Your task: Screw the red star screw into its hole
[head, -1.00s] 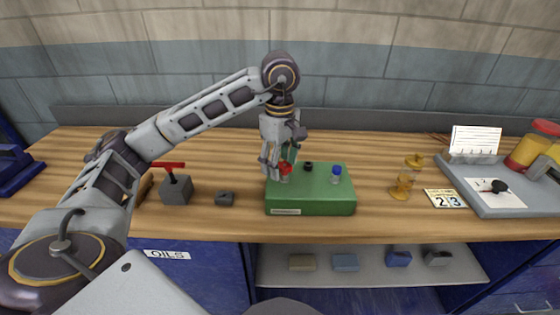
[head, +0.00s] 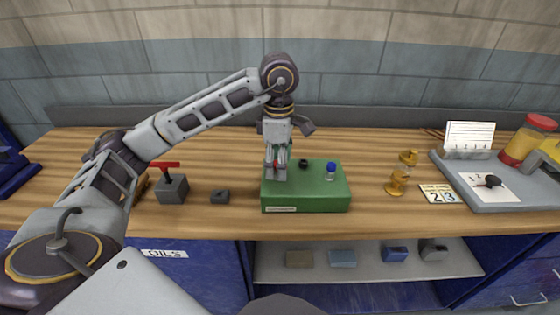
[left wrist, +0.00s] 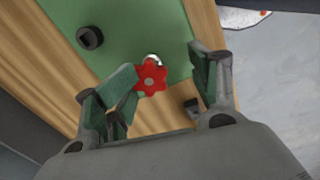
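The red star screw shows in the left wrist view (left wrist: 150,78) as a red star-shaped head with a grey centre. A shiny metal part shows beside it, at the green box (left wrist: 150,25). My left gripper (head: 276,176) points down there. In the left wrist view its fingers (left wrist: 168,70) are apart around the star head, the left one close against it, with a gap to the right one. The screw's hole is hidden. My right gripper is out of view.
On the box stand a black round part (head: 303,164) and a blue-topped part (head: 331,170). A grey block with a red handle (head: 172,186) and a small dark block (head: 219,197) lie left. A brass piece (head: 402,174) and a grey tray (head: 480,205) are right.

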